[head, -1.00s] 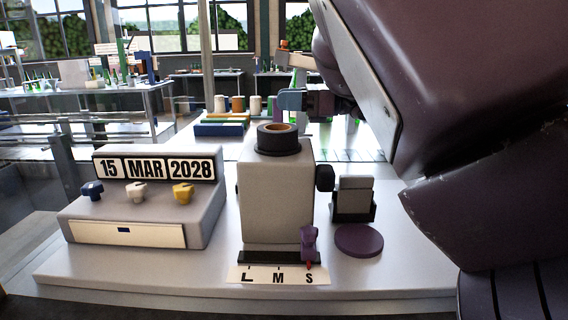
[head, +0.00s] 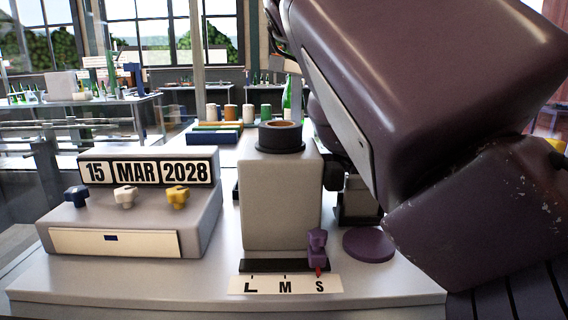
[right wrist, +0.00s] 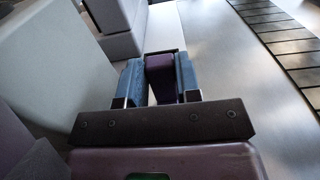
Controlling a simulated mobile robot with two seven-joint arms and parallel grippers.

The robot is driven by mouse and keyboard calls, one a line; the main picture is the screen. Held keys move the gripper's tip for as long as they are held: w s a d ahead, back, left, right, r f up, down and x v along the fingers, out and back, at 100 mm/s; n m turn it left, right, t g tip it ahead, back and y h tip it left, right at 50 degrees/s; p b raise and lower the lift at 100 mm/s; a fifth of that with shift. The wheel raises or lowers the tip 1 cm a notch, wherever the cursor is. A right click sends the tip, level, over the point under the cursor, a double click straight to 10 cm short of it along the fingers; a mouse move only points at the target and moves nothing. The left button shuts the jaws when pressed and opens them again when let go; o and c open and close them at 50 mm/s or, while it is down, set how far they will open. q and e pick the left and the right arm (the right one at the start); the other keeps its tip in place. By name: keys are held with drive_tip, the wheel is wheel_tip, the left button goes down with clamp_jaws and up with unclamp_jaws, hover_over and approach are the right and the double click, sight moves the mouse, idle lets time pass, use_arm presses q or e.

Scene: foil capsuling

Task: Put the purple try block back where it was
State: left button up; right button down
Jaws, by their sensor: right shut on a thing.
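In the right wrist view, the purple try block (right wrist: 159,72) sits between the two blue fingers of my right gripper (right wrist: 160,80). The gripper is shut on it. A thin dark edge shows just beyond the block; I cannot tell whether the block touches it or the worktop. In the head view my right arm comes in from the right, and its gripper and the block are hidden behind the arm and the grey machine (head: 281,200). My left gripper is not in view.
A purple disc (head: 369,244) lies right of the machine, before a partly hidden dark holder (head: 355,213). A purple slider (head: 317,246) points at S on the scale (head: 285,285). A date box (head: 130,222) stands left. Coloured bars (head: 214,136) and several cylinders stand behind.

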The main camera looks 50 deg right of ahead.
drive_tip(key=shift+s+r, duration=0.1)
drive_tip(key=shift+r, duration=0.1)
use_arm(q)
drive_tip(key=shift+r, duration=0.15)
use_arm(e)
drive_tip(key=shift+f, duration=0.15)
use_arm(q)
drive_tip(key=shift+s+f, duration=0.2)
use_arm(e)
drive_tip(key=c, duration=0.8)
unclamp_jaws()
drive_tip(key=v, duration=0.3)
drive_tip(key=p+v, duration=0.1)
drive_tip(key=v, duration=0.3)
drive_tip(key=p+v, duration=0.1)
drive_tip(key=v, duration=0.3)
drive_tip(key=shift+r, duration=0.3)
drive_tip(key=shift+s+d+f, duration=0.1)
drive_tip(key=shift+s+d, duration=0.15)
drive_tip(key=shift+s, duration=0.15)
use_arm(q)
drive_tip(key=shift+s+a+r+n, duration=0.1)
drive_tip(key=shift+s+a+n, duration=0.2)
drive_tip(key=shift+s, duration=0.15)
